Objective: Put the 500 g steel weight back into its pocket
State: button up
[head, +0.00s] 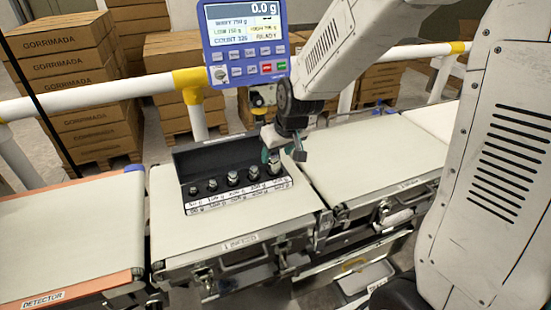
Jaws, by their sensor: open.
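A black weight case (215,159) lies open on the infeed belt, its lid raised at the back. Several weights stand in a row in it, small at the left and larger to the right. The steel weight (275,168), the largest and shiniest, is at the right end of the row, presumably the 500 g one. My gripper (283,158) is open, pointing down right over that end of the case, its fingertips close around or just above this weight. The fingers partly hide the weight and its pocket, so I cannot tell whether it sits fully down or touches a finger.
The infeed belt (225,228) is clear in front of the case. A detector belt (65,235) is at the left, another belt (365,160) at the right. A blue display (246,42) reading 0.0 g stands behind the case, by a white rail (100,95). Stacked cartons (70,75) are beyond.

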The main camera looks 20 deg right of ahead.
jog(key=v, duration=0.7)
jog(key=s+d+r+m+g, duration=0.1)
jog(key=s+r, duration=0.2)
jog(key=s, duration=0.9)
jog(key=s+d+r+g, duration=0.1)
jog(key=s+r+g, duration=0.1)
jog(key=s, duration=1.1)
jog(key=shift+s+d+r+m+g+h, duration=0.3)
jog(key=shift+s+r+m+h, duration=0.1)
jog(key=shift+r, duration=0.45)
jog(key=shift+w+a, duration=0.1)
